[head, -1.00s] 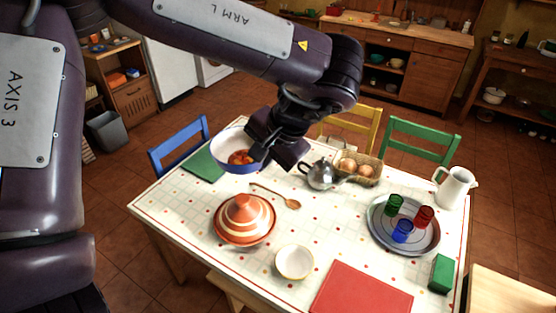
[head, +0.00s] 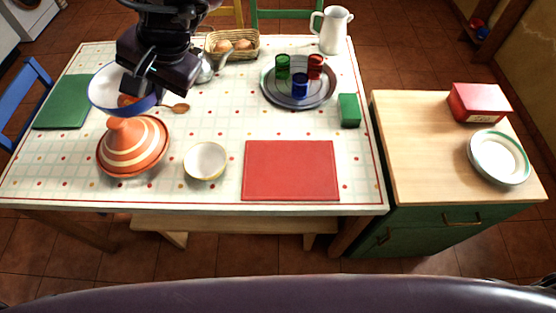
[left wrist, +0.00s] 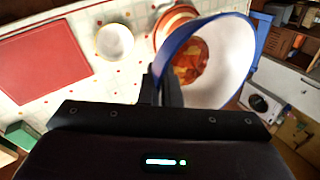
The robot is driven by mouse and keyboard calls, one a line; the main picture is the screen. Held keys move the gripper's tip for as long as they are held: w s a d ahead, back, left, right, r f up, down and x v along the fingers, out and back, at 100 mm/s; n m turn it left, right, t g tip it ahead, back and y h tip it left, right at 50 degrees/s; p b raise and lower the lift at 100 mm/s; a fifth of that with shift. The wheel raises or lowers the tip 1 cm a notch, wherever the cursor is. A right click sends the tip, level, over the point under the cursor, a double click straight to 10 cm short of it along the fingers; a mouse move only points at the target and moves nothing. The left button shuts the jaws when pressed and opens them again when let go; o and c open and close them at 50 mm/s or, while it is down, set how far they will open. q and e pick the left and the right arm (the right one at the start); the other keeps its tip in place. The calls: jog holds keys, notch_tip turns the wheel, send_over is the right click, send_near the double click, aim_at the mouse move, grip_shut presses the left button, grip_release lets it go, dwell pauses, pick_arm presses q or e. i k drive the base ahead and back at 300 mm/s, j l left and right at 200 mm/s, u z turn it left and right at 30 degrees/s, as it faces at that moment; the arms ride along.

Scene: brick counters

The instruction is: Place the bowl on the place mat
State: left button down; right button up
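A white bowl with a blue outside (head: 104,94) holds orange-red food. My left gripper (head: 136,90) is shut on its rim, and the bowl is held above the table's left part, near the tagine. In the left wrist view the bowl (left wrist: 232,62) is tilted in the picture, with the dark fingers (left wrist: 164,88) at its rim. A red place mat (head: 290,170) lies flat and bare at the table's front; it also shows in the left wrist view (left wrist: 38,60). A green place mat (head: 64,102) lies at the left, partly behind the bowl. My right gripper is out of view.
A striped tagine (head: 132,146) and a small cream bowl (head: 205,162) stand left of the red mat. A tray (head: 322,98) with coloured glasses, a green box (head: 349,110), a jug (head: 333,30) and an egg basket (head: 247,46) stand behind it.

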aim_at(290, 169)
jog(key=j+z, duration=0.25)
jog(key=z, duration=0.15)
jog(key=j+z, duration=0.4)
jog(key=z, duration=0.4)
jog(key=i+l, duration=0.05)
